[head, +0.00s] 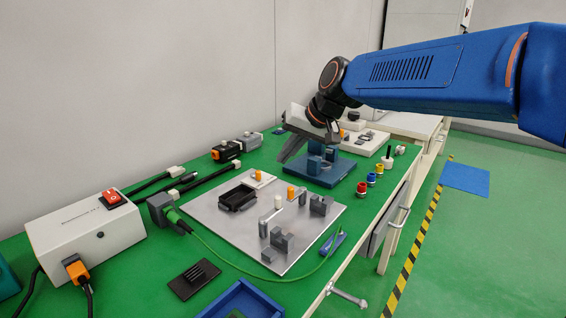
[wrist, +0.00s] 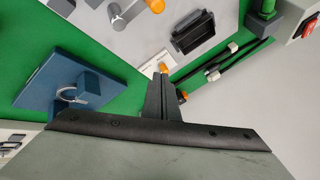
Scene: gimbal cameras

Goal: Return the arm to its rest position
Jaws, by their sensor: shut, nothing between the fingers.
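My gripper (head: 292,148) is at the end of my blue arm, raised above the far part of the green workbench. Its fingers are together and hold nothing. In the head view it hangs just left of and above the blue block fixture (head: 325,170). In the wrist view the closed fingers of my gripper (wrist: 162,98) point toward the bench, and the blue fixture (wrist: 75,85) lies to their left. My arm reaches in from the right side of the head view.
A grey plate (head: 220,215) carries a black tray (head: 237,198) and several small parts. A white box with a red switch (head: 85,230) stands at left. Red, blue and yellow pieces (head: 371,179) stand near the right edge. A blue tray (head: 240,300) is at the front.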

